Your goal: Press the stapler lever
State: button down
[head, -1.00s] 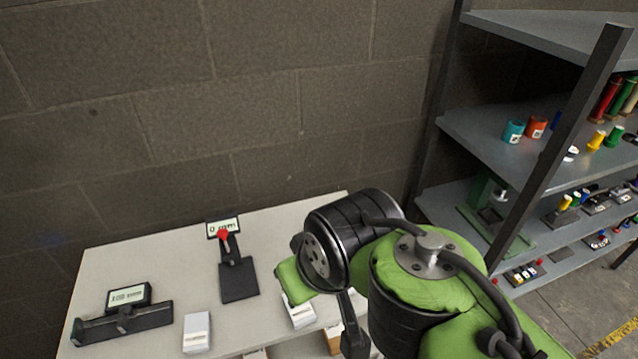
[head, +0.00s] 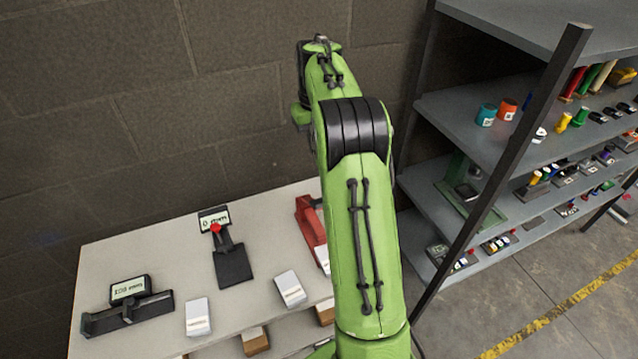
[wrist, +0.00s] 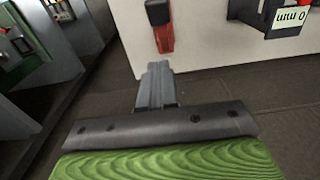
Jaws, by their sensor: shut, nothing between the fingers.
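A red stapler-like device (head: 311,222) lies on the white table, partly hidden behind my arm in the head view. In the wrist view its red body (wrist: 165,38) shows at the top with a black end part (wrist: 158,12). My gripper (wrist: 156,72) is shut and empty in the wrist view. Its fingertips point towards the red device and appear apart from it. In the head view my raised arm hides the gripper. I cannot tell the lever apart clearly.
On the white table (head: 160,250) stand a black device with a red knob and display (head: 233,265), a long black device with display (head: 128,312) and white boxes (head: 198,316). A loaded grey shelf (head: 455,115) stands right. A block wall is behind.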

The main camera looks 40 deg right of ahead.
jog(key=shift+f, duration=0.1)
send_over(319, 199)
jog(key=w, duration=0.2)
notch_tip(319, 199, down, 10)
jog(key=shift+s+a+f, duration=0.1)
jog(key=shift+s+f, duration=0.5)
jog(key=shift+f, duration=0.2)
jog(key=shift+s+f, duration=0.55)
jog(key=shift+f, duration=0.25)
jog(key=shift+f, duration=0.1)
